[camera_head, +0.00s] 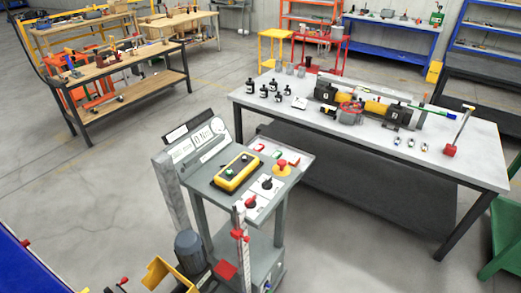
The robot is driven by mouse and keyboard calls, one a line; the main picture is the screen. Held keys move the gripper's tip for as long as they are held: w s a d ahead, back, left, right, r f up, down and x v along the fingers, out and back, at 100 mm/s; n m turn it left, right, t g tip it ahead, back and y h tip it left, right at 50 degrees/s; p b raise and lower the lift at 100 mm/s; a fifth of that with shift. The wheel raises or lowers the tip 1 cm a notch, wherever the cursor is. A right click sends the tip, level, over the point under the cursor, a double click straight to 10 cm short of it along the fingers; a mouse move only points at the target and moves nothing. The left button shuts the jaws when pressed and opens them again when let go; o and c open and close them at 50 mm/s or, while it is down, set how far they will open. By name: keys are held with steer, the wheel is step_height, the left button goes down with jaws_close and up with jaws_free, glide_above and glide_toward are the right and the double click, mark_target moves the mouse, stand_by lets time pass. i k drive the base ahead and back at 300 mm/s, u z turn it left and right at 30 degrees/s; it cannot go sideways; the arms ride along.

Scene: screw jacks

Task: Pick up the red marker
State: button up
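No pen-shaped red marker can be made out for certain at this size. A tool with a red block at its foot (449,151) and a thin shaft leans at the right end of the grey worktable (345,167). A small red piece (260,147) and a red mushroom button on a yellow base (282,163) are on the control console (222,180) in front. A red round part (350,113) sits among the black and yellow device on the worktable. My gripper is not in view.
Several black bottles (264,91) stand at the worktable's left end. A yellow pendant box (237,172) lies on the console. A wooden-topped bench (120,65) is at the back left. Open floor (85,185) lies left of the console. A green frame (505,240) stands at lower right.

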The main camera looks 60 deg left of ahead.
mark_target(259, 148)
steer(key=u, duration=0.25)
steer(key=i, duration=1.6)
steer(key=u, duration=0.7)
steer(key=i, duration=0.8)
steer(key=u, duration=0.8)
steer(key=i, duration=0.55)
steer(key=u, duration=0.6)
steer(key=i, duration=0.6)
steer(key=u, duration=0.35)
